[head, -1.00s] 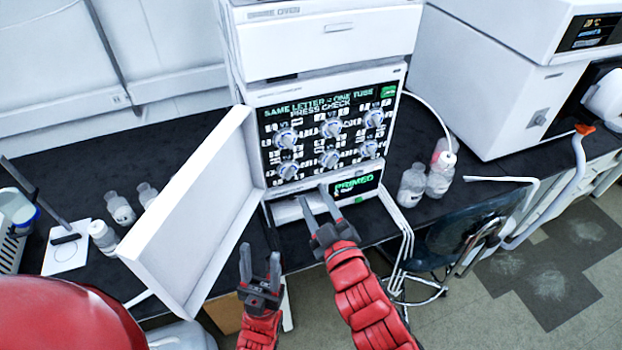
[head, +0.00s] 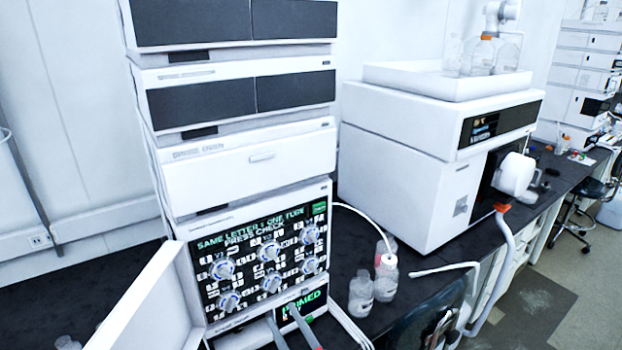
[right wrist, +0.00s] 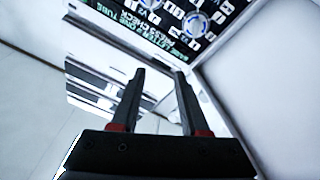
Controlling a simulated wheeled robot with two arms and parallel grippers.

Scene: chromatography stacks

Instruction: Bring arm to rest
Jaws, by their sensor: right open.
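My right gripper (head: 280,312) shows at the bottom edge of the head view, in front of the chromatography stack's lower panel. Only its two grey fingers show there. In the right wrist view the fingers (right wrist: 159,72) stand apart with nothing between them. The stack's control panel (head: 262,262) carries several round white knobs and green text, "SAME LETTER = ONE TUBE PRESS CHECK". Below it a small display (head: 302,305) with green letters is partly covered by a finger. I cannot tell whether the gripper touches the stack. My left gripper is out of view.
An open white door (head: 150,305) juts out left of the panel. Bottles (head: 361,294) stand on the dark bench right of the stack, beside a large white instrument (head: 420,165). A dark chair (head: 430,318) is at the lower right. Floor shows at far right.

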